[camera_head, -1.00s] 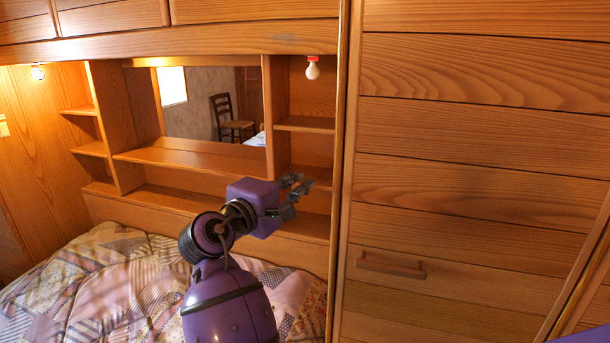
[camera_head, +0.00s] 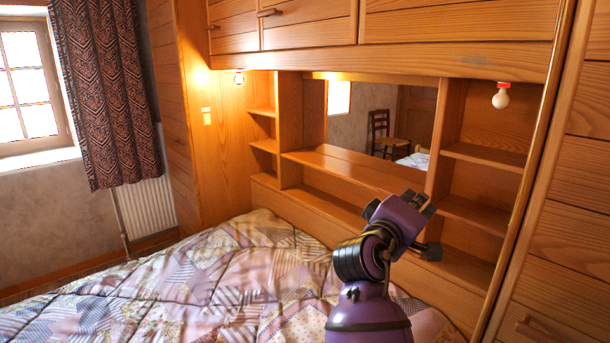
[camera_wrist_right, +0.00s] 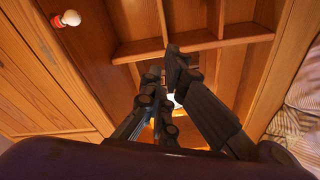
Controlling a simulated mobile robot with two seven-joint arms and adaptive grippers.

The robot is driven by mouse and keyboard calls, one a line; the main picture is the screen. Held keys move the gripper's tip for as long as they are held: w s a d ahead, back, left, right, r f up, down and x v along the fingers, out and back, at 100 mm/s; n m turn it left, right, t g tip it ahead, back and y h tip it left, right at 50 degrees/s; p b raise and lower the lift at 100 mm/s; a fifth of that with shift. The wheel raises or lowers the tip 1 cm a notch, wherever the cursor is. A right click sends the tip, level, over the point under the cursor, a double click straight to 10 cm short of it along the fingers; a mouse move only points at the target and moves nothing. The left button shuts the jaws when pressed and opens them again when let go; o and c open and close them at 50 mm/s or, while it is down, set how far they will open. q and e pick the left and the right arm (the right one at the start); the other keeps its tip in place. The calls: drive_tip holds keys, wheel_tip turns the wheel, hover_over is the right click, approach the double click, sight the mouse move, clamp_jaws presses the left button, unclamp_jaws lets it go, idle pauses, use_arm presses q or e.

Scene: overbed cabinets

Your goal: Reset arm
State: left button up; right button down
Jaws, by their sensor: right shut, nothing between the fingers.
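My right arm, purple with dark joints, rises from the bottom of the head view, in front of the headboard shelves. Its gripper (camera_head: 426,222) is in front of the lower right shelves, with dark fingers. In the right wrist view the fingers of the gripper (camera_wrist_right: 163,66) reach toward the shelf unit (camera_wrist_right: 200,38), shut and with nothing held. I cannot tell whether the fingertips touch the shelf. My left gripper is in neither view.
A bed with a patchwork quilt (camera_head: 215,280) fills the lower middle. Overbed cabinets (camera_head: 460,22) run above a mirror (camera_head: 362,125). A tall wooden panel (camera_head: 560,240) stands at the right. A curtain (camera_head: 105,90) and window (camera_head: 28,85) are at the left.

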drive_tip(key=s+a+f+y+p, duration=0.1)
drive_tip(key=s+a+f+y, duration=0.25)
drive_tip(key=f, duration=0.55)
drive_tip(key=s+a+f+m+t+y+p, duration=0.1)
drive_tip(key=s+a+f+y, duration=0.2)
drive_tip(key=f, duration=0.7)
drive_tip(key=s+a+f+y, duration=0.2)
drive_tip(key=s+f+y, duration=0.25)
drive_tip(key=f, duration=0.45)
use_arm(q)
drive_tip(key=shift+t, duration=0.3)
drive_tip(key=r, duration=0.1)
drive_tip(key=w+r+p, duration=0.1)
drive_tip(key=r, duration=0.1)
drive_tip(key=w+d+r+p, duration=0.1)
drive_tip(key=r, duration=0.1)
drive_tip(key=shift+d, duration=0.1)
use_arm(e)
drive_tip(key=s+d+f+m+g, duration=0.1)
drive_tip(key=s+f, duration=0.5)
drive_tip(key=s, duration=0.6)
drive_tip(key=s+f+m+g+y, duration=0.1)
drive_tip(key=s+f+g, duration=0.2)
drive_tip(key=s+f, duration=0.4)
drive_tip(key=s+d+f+m+g, duration=0.1)
drive_tip(key=s+f, duration=0.6)
drive_tip(key=s, duration=1)
drive_tip(key=shift+s+d+f+m+g+y, duration=0.3)
drive_tip(key=shift+g+y, duration=0.1)
drive_tip(key=shift+g, duration=0.1)
